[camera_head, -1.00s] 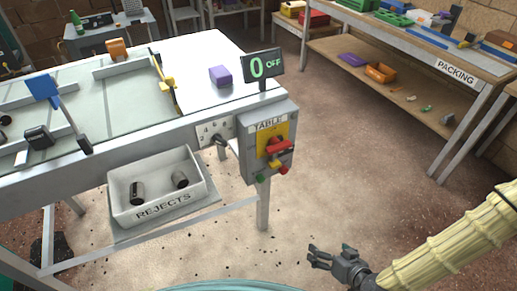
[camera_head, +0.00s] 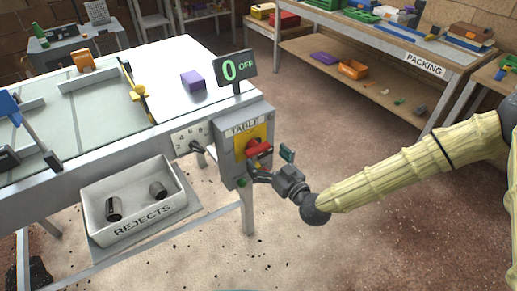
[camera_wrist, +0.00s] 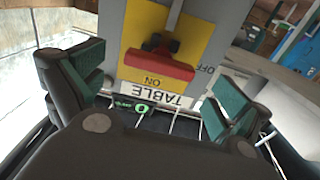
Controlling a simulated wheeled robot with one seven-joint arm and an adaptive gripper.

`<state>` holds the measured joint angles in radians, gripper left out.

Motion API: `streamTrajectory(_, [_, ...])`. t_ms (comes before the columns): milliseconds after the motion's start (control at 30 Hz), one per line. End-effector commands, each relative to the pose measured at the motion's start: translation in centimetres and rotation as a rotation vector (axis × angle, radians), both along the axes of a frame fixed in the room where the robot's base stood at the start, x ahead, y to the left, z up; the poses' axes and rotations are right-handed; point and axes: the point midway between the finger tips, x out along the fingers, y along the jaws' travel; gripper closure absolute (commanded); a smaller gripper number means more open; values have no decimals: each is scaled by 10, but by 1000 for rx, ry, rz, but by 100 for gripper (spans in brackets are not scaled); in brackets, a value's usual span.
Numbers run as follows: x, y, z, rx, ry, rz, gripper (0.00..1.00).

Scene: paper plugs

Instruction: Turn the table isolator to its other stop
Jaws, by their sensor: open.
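The table isolator is a red handle (camera_head: 259,149) on a yellow plate, on the grey box labelled TABLE (camera_head: 226,160). The display (camera_head: 235,70) above the box reads 0 OFF. My gripper (camera_head: 269,164) is open just in front of the box, near the handle. In the wrist view its fingers (camera_wrist: 150,85) stand wide apart either side of the handle, with nothing held. I cannot tell whether they touch anything.
A green button (camera_head: 242,184) sits low on the box; the other controls there are hidden by my gripper. A dial (camera_head: 196,145) is left of the box. A REJECTS bin (camera_head: 140,222) stands below the table. A PACKING bench (camera_head: 425,66) is behind.

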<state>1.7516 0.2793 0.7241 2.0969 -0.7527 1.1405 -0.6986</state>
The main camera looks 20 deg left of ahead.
Motion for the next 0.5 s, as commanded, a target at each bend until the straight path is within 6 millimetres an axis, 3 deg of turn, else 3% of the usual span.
streamTrajectory(200, [18, 24, 0, 0, 1, 0, 0])
streamTrajectory(500, [28, 36, -1, -1, 2, 0, 0])
